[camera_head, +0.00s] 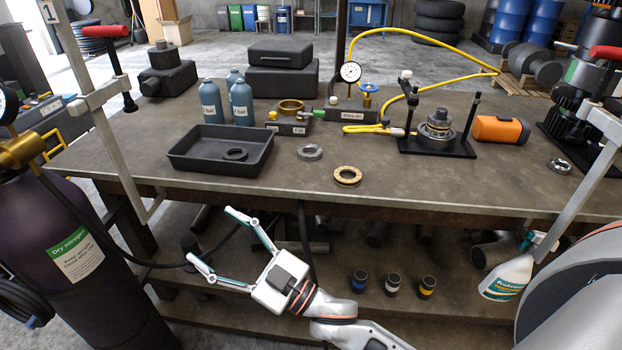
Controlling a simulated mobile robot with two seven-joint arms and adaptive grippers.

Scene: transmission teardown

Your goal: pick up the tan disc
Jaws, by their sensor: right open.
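The tan disc (347,176), a flat tan ring with a dark centre, lies on the table (260,195) near its front edge. My right gripper (211,236) is open and empty, its two fingers spread toward the left. In the picture it is below and left of the tan disc, in front of the table edge and well apart from the disc. My left gripper is not in view.
A grey ring (309,152) lies just behind and left of the disc. A black tray (222,168) holding a dark ring is farther left. A black fixture (437,146) stands to the right. A nitrogen cylinder (60,215) stands at left. The table around the disc is clear.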

